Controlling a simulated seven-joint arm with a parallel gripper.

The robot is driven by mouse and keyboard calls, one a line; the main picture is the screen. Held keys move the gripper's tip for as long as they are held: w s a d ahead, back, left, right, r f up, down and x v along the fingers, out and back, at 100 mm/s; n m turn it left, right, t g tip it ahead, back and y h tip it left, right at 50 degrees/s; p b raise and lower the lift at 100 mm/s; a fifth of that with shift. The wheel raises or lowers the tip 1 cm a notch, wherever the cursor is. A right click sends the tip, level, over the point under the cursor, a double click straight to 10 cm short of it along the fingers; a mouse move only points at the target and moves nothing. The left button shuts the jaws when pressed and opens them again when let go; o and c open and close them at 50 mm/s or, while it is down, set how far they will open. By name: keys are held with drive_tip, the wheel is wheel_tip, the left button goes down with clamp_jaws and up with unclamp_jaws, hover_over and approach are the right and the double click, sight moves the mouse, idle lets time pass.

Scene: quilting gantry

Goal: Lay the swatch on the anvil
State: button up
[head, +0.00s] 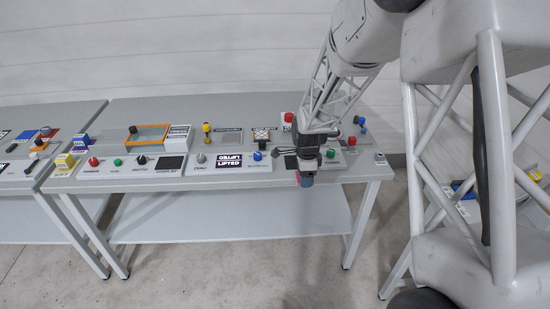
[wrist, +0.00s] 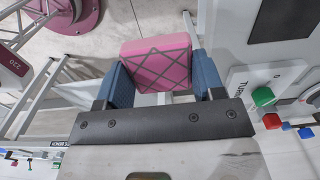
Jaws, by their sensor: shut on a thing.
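My gripper (head: 305,180) hangs in front of the table's front edge, at the right part of the table in the head view. In the wrist view my gripper (wrist: 164,80) has its two blue fingers closed on the sides of a pink swatch (wrist: 156,58) with a grey crosshatch pattern. The swatch is thick like a pad and sticks out beyond the fingers. In the head view it is tiny and mostly hidden by the gripper. I cannot tell for certain which thing is the anvil; a small patterned pad (head: 262,134) stands on the table left of my gripper.
The grey table (head: 250,105) carries panels with coloured knobs along its front. An orange-framed tray (head: 148,135) and a yellow knob (head: 207,128) stand farther left. A green button (wrist: 263,96) and red button (wrist: 271,121) are right of my gripper in the wrist view.

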drive_tip(key=shift+w, duration=0.1)
drive_tip(key=w+a, duration=0.6)
drive_tip(key=w+a+r, duration=0.1)
drive_tip(key=w+a, duration=0.2)
drive_tip(key=shift+w+a, duration=0.1)
drive_tip(key=shift+w, duration=0.05)
drive_tip(key=w+a, duration=0.3)
drive_tip(key=a, duration=0.1)
drive_tip(key=w+a, duration=0.2)
drive_tip(key=a, duration=0.3)
drive_tip(key=w+a, duration=0.3)
drive_tip(key=a, duration=0.1)
drive_tip(key=shift+w+a, duration=0.25)
drive_tip(key=shift+w, duration=0.1)
hover_over(231, 138)
drive_tip(key=shift+w+f, duration=0.2)
drive_tip(key=shift+f, duration=0.5)
drive_tip(key=shift+f, duration=0.1)
drive_tip(key=shift+f, duration=1.7)
